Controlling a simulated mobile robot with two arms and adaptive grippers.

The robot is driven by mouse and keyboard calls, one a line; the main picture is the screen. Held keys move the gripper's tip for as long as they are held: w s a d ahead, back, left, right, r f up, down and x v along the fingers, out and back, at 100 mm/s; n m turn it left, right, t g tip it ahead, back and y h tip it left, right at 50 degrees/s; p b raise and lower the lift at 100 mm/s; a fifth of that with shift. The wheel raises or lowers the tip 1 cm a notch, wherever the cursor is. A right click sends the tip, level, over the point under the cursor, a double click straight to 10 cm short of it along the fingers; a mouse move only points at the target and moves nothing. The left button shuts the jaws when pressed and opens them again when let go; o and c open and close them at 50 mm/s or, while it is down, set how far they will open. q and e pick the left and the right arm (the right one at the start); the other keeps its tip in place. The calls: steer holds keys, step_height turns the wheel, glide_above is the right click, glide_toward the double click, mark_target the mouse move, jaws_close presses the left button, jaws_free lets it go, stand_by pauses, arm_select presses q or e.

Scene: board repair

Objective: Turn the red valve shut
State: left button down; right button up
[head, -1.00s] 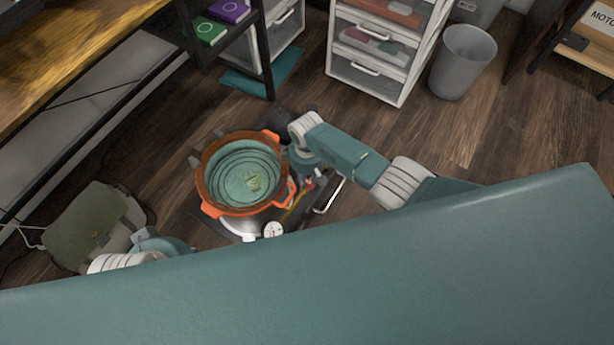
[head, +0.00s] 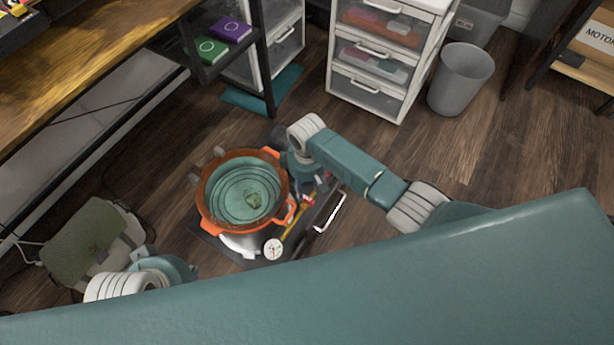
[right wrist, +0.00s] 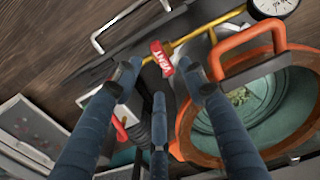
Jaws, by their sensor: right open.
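A red piece marked "VENT" (right wrist: 163,58) sits by the yellow pipe (right wrist: 190,38) in the right wrist view. It looks like the valve's handle or tag; I cannot tell which. My right gripper (right wrist: 162,80) is open, its fingers spread around and just short of the red piece, with no clear contact. In the head view the right wrist hangs beside the orange-rimmed pot (head: 242,192), and its fingers are hidden. My left gripper (head: 168,268) is low at the left, beside the olive bag (head: 90,240); its fingers cannot be made out.
A round gauge (head: 273,249) stands in front of the pot. A metal handle (head: 330,211) is right of it. Drawers (head: 368,92) and a grey bin (head: 461,78) stand behind. A workbench (head: 75,65) is at the left.

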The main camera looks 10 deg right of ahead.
mark_target(307, 197)
step_height(307, 197, up, 6)
stand_by(0.4)
steer(key=shift+r, duration=0.1)
